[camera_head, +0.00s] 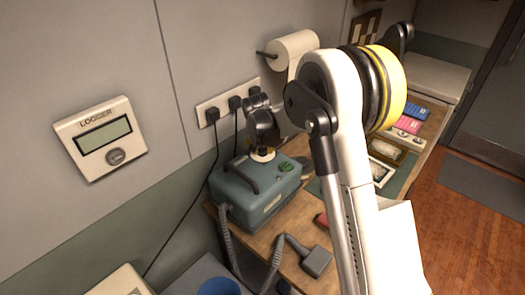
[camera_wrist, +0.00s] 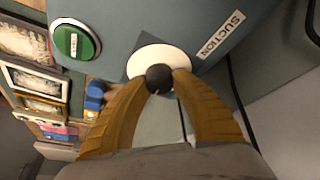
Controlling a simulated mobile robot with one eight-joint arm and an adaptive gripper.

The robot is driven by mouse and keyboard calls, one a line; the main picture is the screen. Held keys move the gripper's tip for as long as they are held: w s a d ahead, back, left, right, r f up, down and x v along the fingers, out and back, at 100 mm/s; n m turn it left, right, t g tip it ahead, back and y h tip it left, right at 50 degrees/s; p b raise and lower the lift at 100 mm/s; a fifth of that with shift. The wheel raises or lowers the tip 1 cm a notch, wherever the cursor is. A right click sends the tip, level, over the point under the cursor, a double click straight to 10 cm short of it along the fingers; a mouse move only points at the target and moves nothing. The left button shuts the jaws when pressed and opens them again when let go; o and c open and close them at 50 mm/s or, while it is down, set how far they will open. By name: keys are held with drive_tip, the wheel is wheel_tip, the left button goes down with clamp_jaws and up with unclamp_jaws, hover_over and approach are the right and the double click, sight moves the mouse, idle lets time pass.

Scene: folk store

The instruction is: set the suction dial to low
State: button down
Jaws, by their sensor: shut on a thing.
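The suction dial has a dark round knob (camera_wrist: 160,79) on a white disc (camera_wrist: 148,58), next to a label reading SUCTION (camera_wrist: 221,35) in the wrist view. The dial sits on top of a teal machine (camera_head: 262,203) in the head view. My gripper (camera_wrist: 161,80) reaches down to the dial from above. Its two tan fingers are shut on the knob, one on each side. In the head view my gripper (camera_head: 263,148) hides the knob, leaving part of the pale disc visible. No pointer or low marking is readable.
A green button (camera_wrist: 77,42) lies beside the dial; it also shows in the head view (camera_head: 286,167). A dark handle (camera_head: 242,174) crosses the machine's top. A hose (camera_head: 233,243), plugs (camera_head: 235,103), paper roll (camera_head: 293,50) and wall logger (camera_head: 100,138) are around it.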

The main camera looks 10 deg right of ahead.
drive_tip(key=n+y+b, duration=0.1)
drive_tip(key=n, duration=0.3)
drive_tip(key=shift+n+y, duration=0.3)
drive_tip(key=shift+y, duration=0.1)
drive_tip(key=n+y, duration=0.1)
drive_tip(key=n, duration=0.2)
drive_tip(key=shift+d+n, duration=0.1)
drive_tip(key=shift+n, duration=0.3)
drive_tip(key=n+y, duration=0.2)
drive_tip(key=n, duration=0.2)
drive_tip(key=shift+g+b, duration=0.3)
drive_tip(key=shift+b, duration=0.1)
drive_tip(key=shift+n+g+y, duration=0.5)
drive_tip(key=shift+n+g, duration=0.1)
drive_tip(key=shift+n, duration=1.6)
drive_tip(key=c, duration=1)
unclamp_jaws()
